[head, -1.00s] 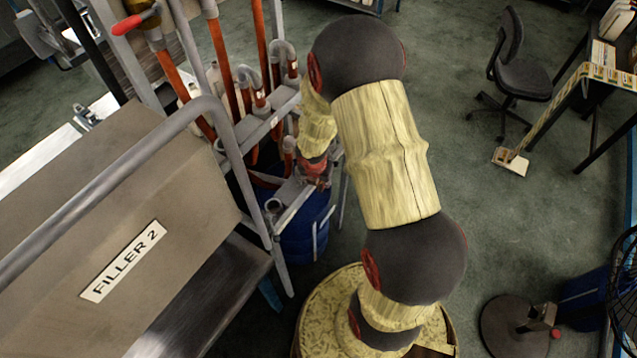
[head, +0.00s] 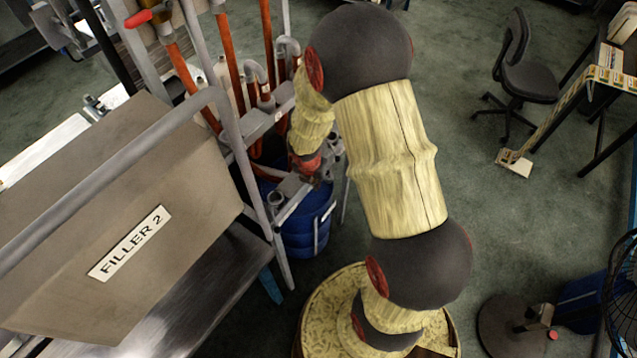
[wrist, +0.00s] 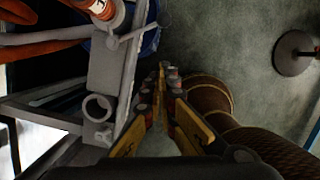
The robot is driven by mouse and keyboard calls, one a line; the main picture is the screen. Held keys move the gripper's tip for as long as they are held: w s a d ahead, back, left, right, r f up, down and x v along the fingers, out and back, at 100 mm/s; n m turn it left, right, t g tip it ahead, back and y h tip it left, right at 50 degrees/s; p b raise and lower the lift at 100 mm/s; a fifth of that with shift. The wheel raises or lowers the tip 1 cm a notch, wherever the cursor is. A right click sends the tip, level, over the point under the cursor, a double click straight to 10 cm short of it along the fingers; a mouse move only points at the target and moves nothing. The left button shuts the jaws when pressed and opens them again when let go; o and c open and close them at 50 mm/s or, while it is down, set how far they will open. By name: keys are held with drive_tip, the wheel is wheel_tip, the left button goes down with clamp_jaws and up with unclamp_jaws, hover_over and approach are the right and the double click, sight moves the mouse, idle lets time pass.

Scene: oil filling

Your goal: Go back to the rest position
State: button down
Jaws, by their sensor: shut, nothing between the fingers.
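My gripper (wrist: 167,74) shows in the wrist view with its two fingers together and nothing between them. It points past a grey metal bracket with a round ring (wrist: 98,107), which lies to its left. I cannot tell the exact gap between the fingers and the bracket.
The FILLER 2 machine (head: 130,243) and its rail stand close on the left. A blue drum (head: 305,238) sits below the rack. A black chair (head: 525,78), a table (head: 603,76) and a fan (head: 624,290) are on the right. Open green floor lies between.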

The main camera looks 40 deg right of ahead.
drive_tip(key=v, duration=0.3)
drive_tip(key=p+v, duration=0.1)
drive_tip(key=v, duration=0.1)
drive_tip(key=shift+s+a, duration=0.1)
drive_tip(key=shift+s, duration=0.2)
drive_tip(key=s+a+r+m+g+b, duration=0.2)
drive_tip(key=s+r+m, duration=0.45)
drive_tip(key=m, duration=0.95)
drive_tip(key=s+a+r+m+t+y+b, duration=0.2)
drive_tip(key=s+a+r+m+t+b, duration=0.4)
drive_tip(key=s+a+r+m+b, duration=0.3)
wheel_tip(320, 180, up, 3)
drive_tip(key=a+b, duration=0.2)
drive_tip(key=shift+s+a, duration=0.25)
drive_tip(key=shift+a, duration=0.05)
